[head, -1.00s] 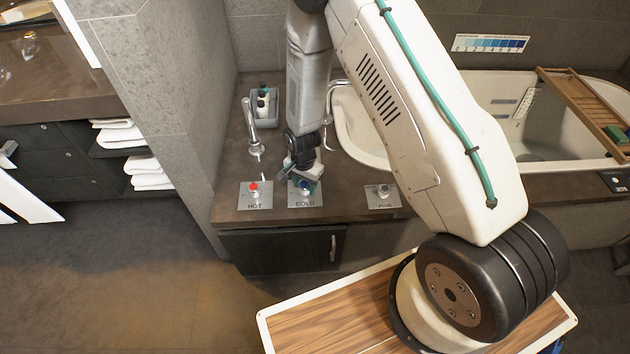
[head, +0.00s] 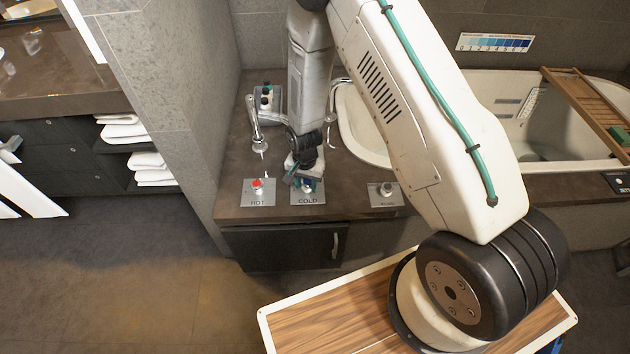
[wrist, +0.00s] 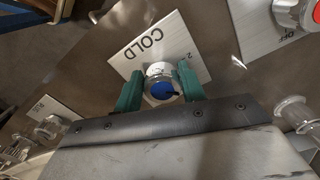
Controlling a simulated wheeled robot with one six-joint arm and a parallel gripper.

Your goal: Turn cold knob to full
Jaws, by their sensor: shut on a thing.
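The cold knob has a blue cap and a clear and white body. It shows in the wrist view (wrist: 162,90) on a metal plate marked COLD (wrist: 140,52), and small in the head view (head: 308,184), partly hidden by my gripper. My gripper (wrist: 160,88) has its two green fingers on either side of the knob and is shut on it. In the head view my gripper (head: 305,181) reaches down onto the COLD plate from behind.
The red-capped hot knob (head: 257,184) is just left of the cold one. The plug knob (head: 387,189) is to the right. A faucet (head: 256,125) and the basin (head: 362,125) are behind. A grey caddy with bottles (head: 268,100) stands at the back.

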